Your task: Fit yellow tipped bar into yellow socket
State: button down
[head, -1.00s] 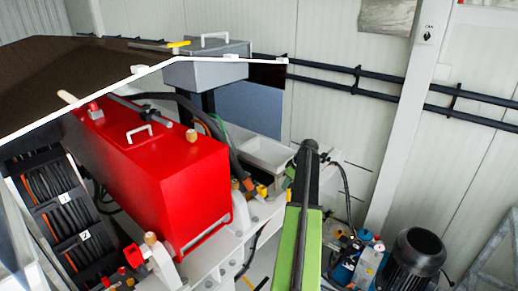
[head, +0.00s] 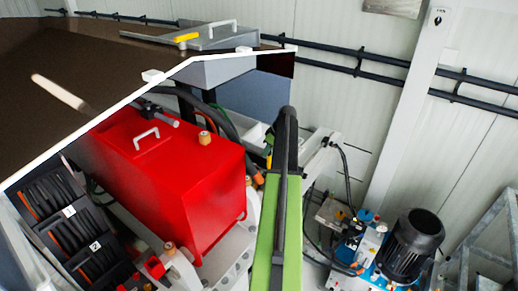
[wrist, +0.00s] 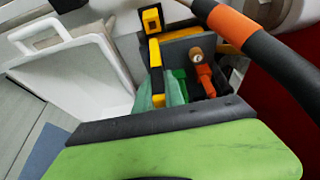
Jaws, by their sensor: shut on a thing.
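In the wrist view, my gripper (wrist: 172,92) shows as pale green fingers just beyond the green arm end. It is shut on what looks like the yellow tipped bar (wrist: 157,68), a slim upright yellow piece with a dark part. A yellow block with a dark square opening (wrist: 152,20) stands just beyond the bar's upper end and looks like the yellow socket. I cannot tell whether bar and block touch. The lower part of the grip is hidden by the arm end. In the head view, my arm hides most of the gripper.
A grey bin (wrist: 185,47) with orange and green pieces lies beside the bar. A black hose with an orange band (wrist: 232,20) crosses at upper right. A white handled tray (wrist: 85,75) is at left. The red pump housing (head: 175,180) stands left of my arm.

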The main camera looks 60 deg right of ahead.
aim_at(269, 168)
jog(key=shift+s+f+b, duration=0.2)
jog(key=shift+f+b, duration=0.6)
jog(key=shift+b, duration=0.15)
notch_tip(269, 168, down, 4)
jog(key=b, duration=0.4)
dwell(0.9)
jog(key=shift+f, duration=0.2)
jog(key=shift+f+b, duration=0.3)
jog(key=shift+b, duration=0.15)
jog(key=shift+f+b, duration=2.8)
jog(key=shift+b, duration=0.05)
